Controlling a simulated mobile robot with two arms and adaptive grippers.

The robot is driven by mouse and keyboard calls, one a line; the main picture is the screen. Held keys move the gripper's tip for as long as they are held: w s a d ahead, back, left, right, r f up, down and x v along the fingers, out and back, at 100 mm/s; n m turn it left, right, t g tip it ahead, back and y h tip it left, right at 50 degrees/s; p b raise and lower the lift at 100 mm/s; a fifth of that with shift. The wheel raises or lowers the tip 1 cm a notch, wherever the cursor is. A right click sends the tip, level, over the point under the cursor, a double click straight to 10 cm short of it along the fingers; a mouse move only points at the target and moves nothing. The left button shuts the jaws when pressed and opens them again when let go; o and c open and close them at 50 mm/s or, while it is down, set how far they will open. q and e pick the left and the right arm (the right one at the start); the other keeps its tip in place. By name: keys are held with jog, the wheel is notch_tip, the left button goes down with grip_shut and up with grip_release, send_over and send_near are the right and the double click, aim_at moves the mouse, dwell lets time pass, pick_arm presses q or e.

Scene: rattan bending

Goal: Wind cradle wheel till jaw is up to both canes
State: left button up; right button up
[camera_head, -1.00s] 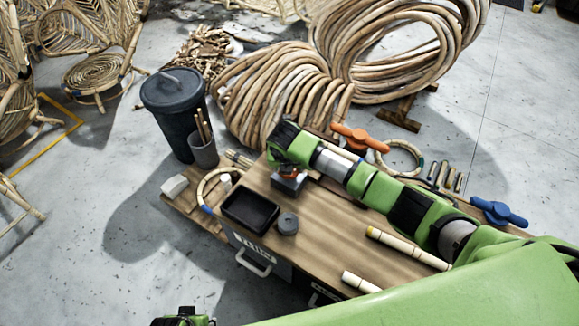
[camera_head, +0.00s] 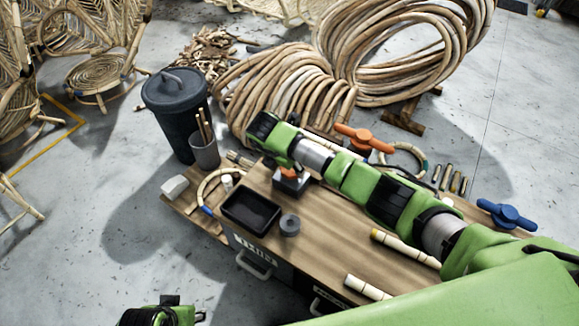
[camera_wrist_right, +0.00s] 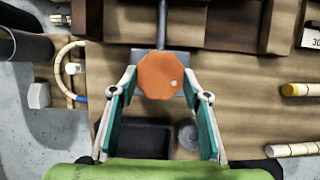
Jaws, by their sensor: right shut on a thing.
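An orange eight-sided wheel (camera_wrist_right: 157,76) with a pale dot near its right edge sits on a grey block and shaft in the right wrist view. It also shows partly in the head view (camera_head: 290,172), on a dark block on the wooden bench. My right gripper (camera_wrist_right: 161,82) has its two fingers on either side of this wheel and is shut on it. My left gripper (camera_head: 165,304) is at the bottom edge of the head view, away from the bench; its fingers are not clear. The jaw and its contact with the canes are hidden behind my right arm.
A black tray (camera_head: 250,210) and a grey round piece (camera_head: 289,225) lie on the bench. Pale rods (camera_head: 405,247) lie at its front right. An orange handle (camera_head: 365,138) and a blue handle (camera_head: 506,214) stand along the back. A black bin (camera_head: 177,110) stands left.

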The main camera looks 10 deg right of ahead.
jog(key=o, duration=1.1)
jog(key=shift+r, duration=0.1)
jog(key=v, duration=1.1)
jog(key=shift+s+r, duration=0.1)
jog(key=shift+r, duration=0.3)
jog(key=shift+f, duration=0.1)
